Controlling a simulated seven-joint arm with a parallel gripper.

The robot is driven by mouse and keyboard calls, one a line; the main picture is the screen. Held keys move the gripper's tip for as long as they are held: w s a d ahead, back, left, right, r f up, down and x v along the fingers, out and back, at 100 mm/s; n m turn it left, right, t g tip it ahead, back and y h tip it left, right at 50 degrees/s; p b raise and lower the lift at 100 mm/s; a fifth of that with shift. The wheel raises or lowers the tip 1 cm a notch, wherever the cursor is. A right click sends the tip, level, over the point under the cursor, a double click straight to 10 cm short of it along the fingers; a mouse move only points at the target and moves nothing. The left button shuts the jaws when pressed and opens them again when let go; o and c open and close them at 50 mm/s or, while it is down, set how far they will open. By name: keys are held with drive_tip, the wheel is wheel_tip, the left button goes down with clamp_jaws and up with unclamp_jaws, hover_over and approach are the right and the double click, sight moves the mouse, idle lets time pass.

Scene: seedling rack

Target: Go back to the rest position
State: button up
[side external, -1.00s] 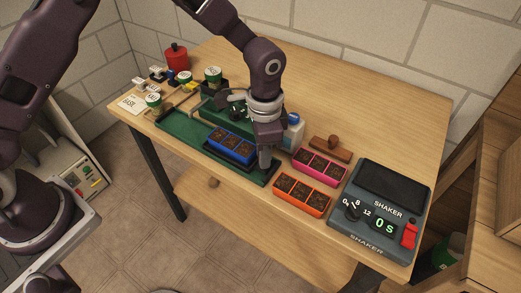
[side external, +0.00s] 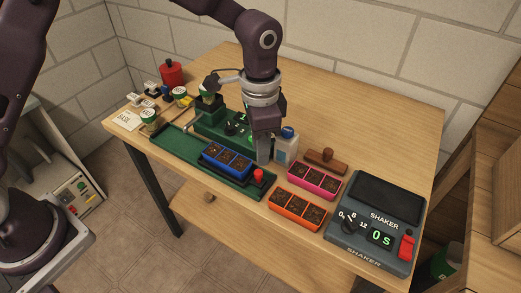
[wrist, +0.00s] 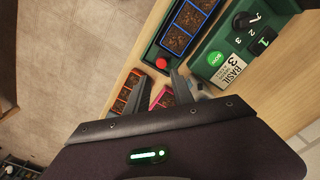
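My gripper (side external: 264,152) hangs over the right part of the green tray machine, just behind a red knob (side external: 258,176). In the wrist view its two dark fingers (wrist: 160,92) stand apart with nothing between them, and the red knob shows beyond them. A blue seedling tray (side external: 227,158) with soil cells sits on the green base (side external: 172,148), left of the gripper.
A pink tray (side external: 314,180) and an orange tray (side external: 298,209) lie to the right. Beyond them is the shaker (side external: 375,222), reading 0 s. A blue-capped bottle (side external: 287,145) and a brown wooden-handled tool (side external: 326,160) stand behind. A red pot (side external: 171,74) is far left. The back table is clear.

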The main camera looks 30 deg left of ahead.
drive_tip(key=s+a+r+n+t, duration=0.1)
drive_tip(key=s+a+r+n, duration=0.15)
drive_tip(key=a+r, duration=0.35)
drive_tip(key=s+a+r+n+t, duration=0.1)
drive_tip(key=s+a+r, duration=0.25)
drive_tip(key=r, duration=0.45)
drive_tip(key=s+a+r+n+t, duration=0.1)
drive_tip(key=s+a, duration=0.3)
drive_tip(key=s, duration=0.5)
drive_tip(key=s+a+r+n+t, duration=0.2)
drive_tip(key=s+a+n, duration=0.1)
drive_tip(key=s, duration=0.6)
drive_tip(key=shift+a+n+t, duration=0.3)
drive_tip(key=shift+a+n, duration=0.05)
drive_tip(key=shift+n, duration=0.4)
